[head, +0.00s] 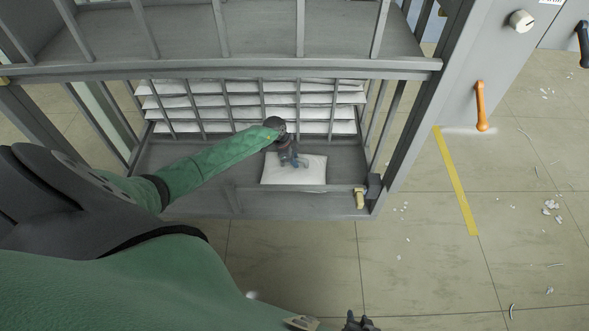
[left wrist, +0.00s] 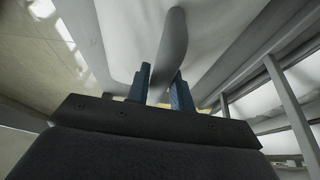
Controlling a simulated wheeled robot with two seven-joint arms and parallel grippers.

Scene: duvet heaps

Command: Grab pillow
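A white pillow (head: 293,173) lies flat on the lower grey shelf of a metal rack, near its front edge. My left arm reaches across the shelf, and my left gripper (head: 293,161) is over the back middle of the pillow, covering part of it. Whether it touches the pillow cannot be told. In the left wrist view the blue fingers of my left gripper (left wrist: 160,88) stand apart, with a grey rounded shape behind the gap that I cannot identify. My right gripper (head: 358,323) is at the bottom edge, partly cut off, away from the pillow.
The rack's upper shelf rail (head: 250,68) and upright bars surround the shelf. A grey cabinet with an orange handle (head: 481,106) stands right. The floor has a yellow stripe (head: 457,182) and white scraps.

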